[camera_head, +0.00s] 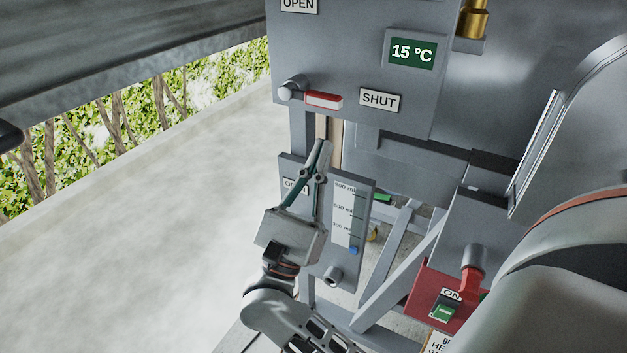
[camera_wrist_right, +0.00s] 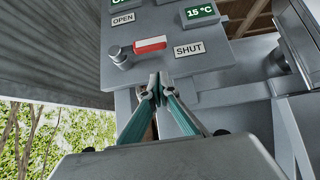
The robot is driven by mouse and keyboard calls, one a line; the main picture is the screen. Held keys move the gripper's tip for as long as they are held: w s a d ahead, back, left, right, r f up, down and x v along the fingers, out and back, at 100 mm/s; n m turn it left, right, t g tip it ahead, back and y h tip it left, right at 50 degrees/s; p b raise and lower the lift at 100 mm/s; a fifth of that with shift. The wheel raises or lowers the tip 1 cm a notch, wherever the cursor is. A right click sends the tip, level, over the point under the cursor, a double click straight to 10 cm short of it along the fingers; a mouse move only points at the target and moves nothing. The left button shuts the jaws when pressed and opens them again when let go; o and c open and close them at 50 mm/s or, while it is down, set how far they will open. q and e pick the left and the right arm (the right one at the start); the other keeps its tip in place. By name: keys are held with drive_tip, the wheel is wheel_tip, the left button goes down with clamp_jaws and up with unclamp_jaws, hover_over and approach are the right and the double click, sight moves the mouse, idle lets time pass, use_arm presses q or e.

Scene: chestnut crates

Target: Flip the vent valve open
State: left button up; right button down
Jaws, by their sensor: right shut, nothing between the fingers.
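The vent valve's red and white lever (camera_head: 323,100) points right from its round grey pivot (camera_head: 290,89), towards the SHUT label (camera_head: 379,99). The OPEN label (camera_head: 298,4) is above the pivot. In the right wrist view the lever (camera_wrist_right: 150,44) is horizontal, above the fingertips. My right gripper (camera_head: 321,147) is shut and empty, pointing up just below the lever and apart from it in the head view. Its closed fingertips also show in the right wrist view (camera_wrist_right: 158,86). My left gripper is not in view.
A green display (camera_head: 412,53) reads 15 °C on the grey panel. Below stands a gauge plate (camera_head: 348,215) with another OPEN label, partly behind my gripper. A red switch box (camera_head: 440,297) marked ON is at lower right. Open floor (camera_head: 150,230) lies to the left.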

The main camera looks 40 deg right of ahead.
sight(310, 97)
use_arm(q)
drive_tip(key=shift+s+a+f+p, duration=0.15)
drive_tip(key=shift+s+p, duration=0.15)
drive_tip(key=shift+p, duration=0.05)
use_arm(e)
drive_tip(key=r, duration=0.4)
drive_tip(key=shift+w+d+r, duration=0.15)
drive_tip(key=shift+d+r, duration=0.15)
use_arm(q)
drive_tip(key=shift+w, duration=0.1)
